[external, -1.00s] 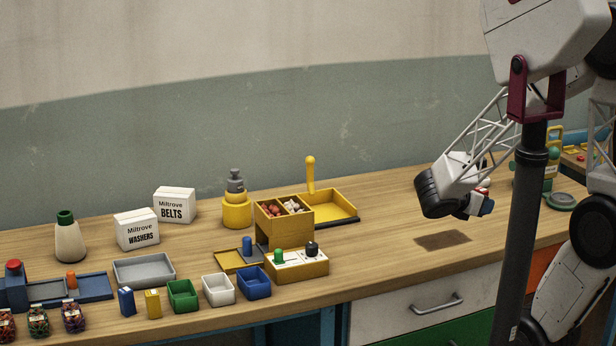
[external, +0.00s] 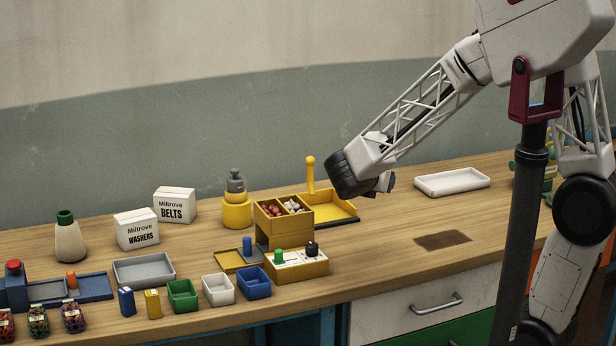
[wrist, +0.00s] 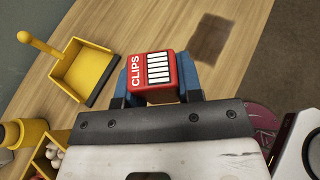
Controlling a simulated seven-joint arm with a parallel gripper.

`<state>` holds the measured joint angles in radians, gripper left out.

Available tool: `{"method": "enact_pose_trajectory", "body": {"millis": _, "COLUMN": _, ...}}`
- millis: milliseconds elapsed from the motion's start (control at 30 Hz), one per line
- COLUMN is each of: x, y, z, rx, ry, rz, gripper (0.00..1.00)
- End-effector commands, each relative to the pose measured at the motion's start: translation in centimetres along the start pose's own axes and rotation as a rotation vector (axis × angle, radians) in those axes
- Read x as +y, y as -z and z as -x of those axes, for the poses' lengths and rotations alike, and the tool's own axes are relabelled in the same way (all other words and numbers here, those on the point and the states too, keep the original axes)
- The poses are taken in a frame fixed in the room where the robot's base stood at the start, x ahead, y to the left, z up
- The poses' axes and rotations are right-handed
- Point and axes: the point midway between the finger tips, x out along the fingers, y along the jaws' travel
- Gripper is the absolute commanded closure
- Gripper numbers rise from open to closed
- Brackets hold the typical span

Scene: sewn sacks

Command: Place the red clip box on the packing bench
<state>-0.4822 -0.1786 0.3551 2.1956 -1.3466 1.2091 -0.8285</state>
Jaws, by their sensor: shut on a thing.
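The red clip box (wrist: 152,72), marked CLIPS with a white striped panel, is between the blue fingers of my gripper (wrist: 153,88) in the wrist view. My gripper is shut on it. In the external view my gripper (external: 386,182) is above the wooden bench (external: 375,245), to the right of the yellow dustpan-like tray. The box cannot be made out there. In the wrist view, bare bench wood (wrist: 135,28) lies beyond the box.
The yellow tray (external: 336,212) with an upright handle stands close to the left of my gripper. A yellow machine with bins (external: 284,232) stands further left. A white tray (external: 452,182) lies to the right. A dark patch (external: 442,240) marks otherwise clear wood at centre right.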

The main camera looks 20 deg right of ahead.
Motion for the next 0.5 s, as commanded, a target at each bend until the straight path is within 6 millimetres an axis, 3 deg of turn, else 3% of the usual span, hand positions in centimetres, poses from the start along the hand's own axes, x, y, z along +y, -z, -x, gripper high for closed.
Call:
{"method": "enact_pose_trajectory", "body": {"millis": 100, "x": 3.6, "y": 0.7, "z": 2.0, "rx": 0.001, "ry": -0.054, "rz": 0.023, "gripper": 0.9}}
{"method": "enact_pose_trajectory", "body": {"millis": 500, "x": 14.3, "y": 3.8, "z": 9.6, "rx": 0.005, "ry": -0.227, "rz": 0.098, "gripper": 0.9}}
